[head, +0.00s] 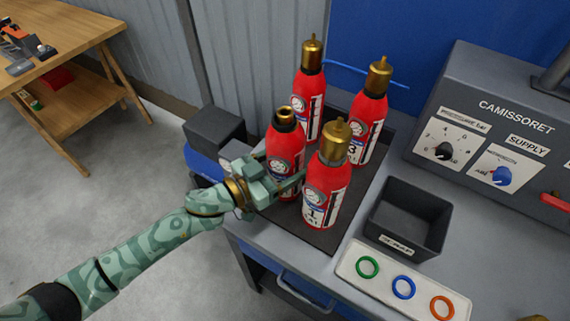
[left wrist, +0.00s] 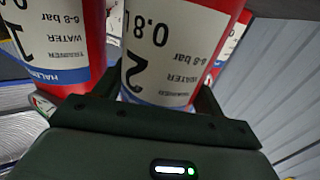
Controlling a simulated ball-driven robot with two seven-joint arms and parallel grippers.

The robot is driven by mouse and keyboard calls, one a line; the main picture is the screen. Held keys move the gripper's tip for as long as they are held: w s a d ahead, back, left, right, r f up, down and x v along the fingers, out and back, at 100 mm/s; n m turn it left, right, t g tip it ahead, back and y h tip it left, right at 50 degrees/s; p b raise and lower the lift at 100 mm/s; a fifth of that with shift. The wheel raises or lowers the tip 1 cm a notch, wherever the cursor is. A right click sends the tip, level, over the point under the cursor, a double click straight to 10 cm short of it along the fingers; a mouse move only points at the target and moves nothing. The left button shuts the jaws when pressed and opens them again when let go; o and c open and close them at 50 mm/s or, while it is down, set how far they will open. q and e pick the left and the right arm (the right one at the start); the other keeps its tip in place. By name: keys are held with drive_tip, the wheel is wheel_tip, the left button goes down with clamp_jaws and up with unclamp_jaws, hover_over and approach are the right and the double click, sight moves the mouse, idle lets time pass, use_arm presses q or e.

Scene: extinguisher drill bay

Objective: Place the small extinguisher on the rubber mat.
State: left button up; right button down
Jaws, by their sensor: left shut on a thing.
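My left gripper (head: 283,184) reaches in from the left and is shut on the red extinguisher (head: 287,146) with an open brass neck ring. In the left wrist view this held extinguisher (left wrist: 172,50) carries a 2 and 0.8 on its label and sits between the fingers. It looks upright; its base is partly hidden, so I cannot tell whether it touches the dark rubber mat (head: 362,187). Extinguisher 1 (head: 327,180) stands on the mat close at its right, and also shows in the left wrist view (left wrist: 55,40). My right gripper is not in view.
Extinguisher 3 (head: 367,125) and another red one (head: 308,100) stand behind. A black scrap bin (head: 408,219), a white tray of coloured rings (head: 402,287) and a grey supply console (head: 500,130) are to the right. A dark box (head: 215,132) is at the left.

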use_arm(q)
drive_tip(key=shift+r, duration=0.25)
drive_tip(key=shift+f, duration=0.1)
drive_tip(key=o, duration=1.4)
drive_tip(key=shift+f, duration=0.15)
drive_tip(key=shift+r, duration=0.3)
drive_tip(key=p+v, duration=0.1)
drive_tip(key=v, duration=1.1)
drive_tip(key=shift+f, duration=0.15)
